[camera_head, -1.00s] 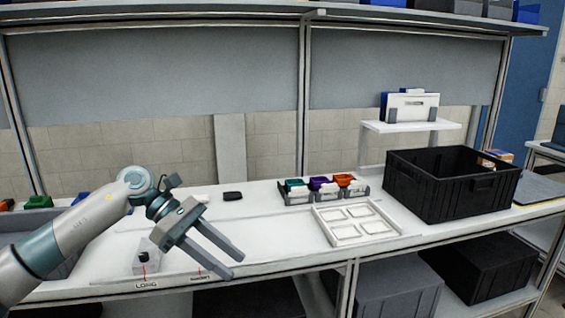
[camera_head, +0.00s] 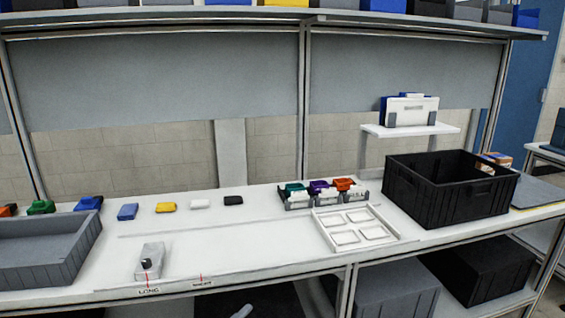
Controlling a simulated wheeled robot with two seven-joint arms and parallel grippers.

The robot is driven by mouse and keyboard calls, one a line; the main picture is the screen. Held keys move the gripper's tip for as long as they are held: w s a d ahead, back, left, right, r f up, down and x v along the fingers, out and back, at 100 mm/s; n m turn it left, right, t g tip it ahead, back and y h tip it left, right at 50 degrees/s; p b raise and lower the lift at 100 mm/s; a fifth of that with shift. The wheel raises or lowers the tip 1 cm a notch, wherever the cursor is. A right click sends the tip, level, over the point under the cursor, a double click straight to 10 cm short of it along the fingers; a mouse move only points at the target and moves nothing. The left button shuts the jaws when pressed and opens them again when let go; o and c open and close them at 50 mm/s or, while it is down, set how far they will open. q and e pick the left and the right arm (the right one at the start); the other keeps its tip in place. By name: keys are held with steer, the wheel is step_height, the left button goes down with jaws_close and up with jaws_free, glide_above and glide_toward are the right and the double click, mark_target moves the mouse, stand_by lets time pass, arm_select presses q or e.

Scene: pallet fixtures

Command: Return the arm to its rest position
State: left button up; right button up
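Neither my left nor my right gripper shows in the head view now, and no arm reaches over the workbench (camera_head: 240,255). A clear block with a dark knob, the small fixture (camera_head: 150,262), stands at the bench's front left beside printed labels. A white pallet frame with four-sided pockets (camera_head: 354,228) lies flat right of the middle. Small parts seen through the shadow below the bench's front edge are too unclear to name.
A grey tray (camera_head: 50,262) is at the left. Coloured blocks, such as the yellow one (camera_head: 166,207), line the back. A rack of coloured bins (camera_head: 320,192), a black crate (camera_head: 450,187) and a raised white shelf (camera_head: 410,130) are right. The bench's front middle is clear.

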arm_select(q)
steer(key=s+a+f+n+g+y, duration=0.1)
steer(key=s+a+f+n+y, duration=0.2)
steer(key=s+f, duration=0.45)
steer(key=s+a+f+n+g+y+p, duration=0.1)
steer(key=s+a+f+n+g+y, duration=0.25)
steer(key=f, duration=0.65)
steer(key=s+a+f+n+t+y, duration=0.1)
steer(key=s+f+n+y, duration=0.1)
steer(key=s+f+n, duration=0.55)
steer(key=s+a+f+n+g+y, duration=0.1)
steer(key=s+f+n+g, duration=0.1)
steer(key=s+f, duration=0.6)
steer(key=s+f+n+g+y, duration=0.1)
steer(key=s+f+g, duration=0.3)
steer(key=s, duration=1.1)
step_height(320, 180, down, 4)
steer(key=shift+s+a+r+n+p, duration=0.15)
steer(key=shift+s+a+n+p, duration=0.25)
steer(key=shift+n, duration=0.5)
